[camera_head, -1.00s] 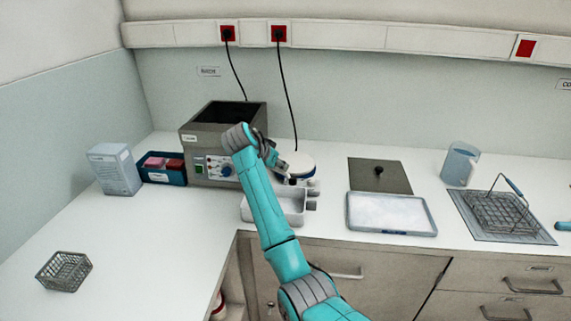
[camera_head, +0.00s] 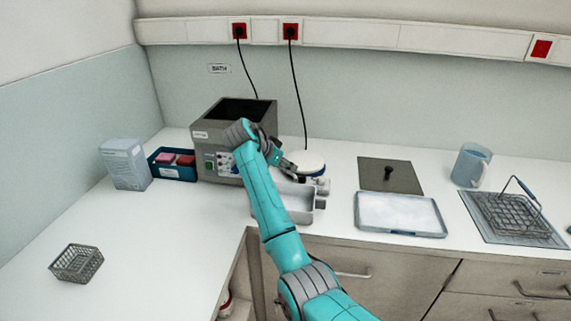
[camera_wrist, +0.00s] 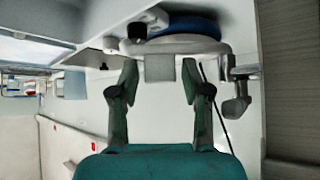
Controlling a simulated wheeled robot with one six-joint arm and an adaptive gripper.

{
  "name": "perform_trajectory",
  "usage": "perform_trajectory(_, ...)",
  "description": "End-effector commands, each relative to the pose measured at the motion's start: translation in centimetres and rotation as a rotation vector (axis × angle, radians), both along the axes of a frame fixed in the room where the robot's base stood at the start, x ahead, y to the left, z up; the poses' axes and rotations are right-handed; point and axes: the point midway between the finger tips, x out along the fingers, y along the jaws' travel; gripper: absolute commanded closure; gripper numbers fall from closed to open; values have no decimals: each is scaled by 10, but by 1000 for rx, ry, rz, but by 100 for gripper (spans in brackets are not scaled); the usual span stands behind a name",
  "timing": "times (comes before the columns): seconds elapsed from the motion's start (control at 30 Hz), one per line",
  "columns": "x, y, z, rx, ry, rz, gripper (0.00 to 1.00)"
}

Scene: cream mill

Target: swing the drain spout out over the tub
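My gripper (camera_head: 286,168) is in front of the right side of the grey bath (camera_head: 203,136), above the back of the pale grey tub (camera_head: 296,216). In the wrist view my gripper (camera_wrist: 160,78) is open, its two green fingers apart. A small grey block (camera_wrist: 160,68) shows between the fingertips, with no clear contact. A grey tap-like part (camera_wrist: 236,98), possibly the drain spout, is right of the fingers, beside the bath wall (camera_wrist: 290,70). My arm hides part of the bath front and tub, and I cannot make out the spout clearly in the head view.
A round white-and-blue device (camera_head: 308,161) stands close behind the gripper. A dark plate with a knob (camera_head: 405,178), a white tray (camera_head: 400,232) and a wire basket (camera_head: 515,215) lie to the right. The left counter is mostly clear around a small basket (camera_head: 77,263).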

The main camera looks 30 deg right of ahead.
Motion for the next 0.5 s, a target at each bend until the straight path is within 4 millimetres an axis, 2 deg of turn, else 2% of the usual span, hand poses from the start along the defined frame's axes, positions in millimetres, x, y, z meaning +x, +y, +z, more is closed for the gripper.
perform_trajectory(0.33, 0, 0, 3, 0, -2, 1, 42)
perform_trajectory(0.5, 1, 0, 20, -2, -4, 1, 42)
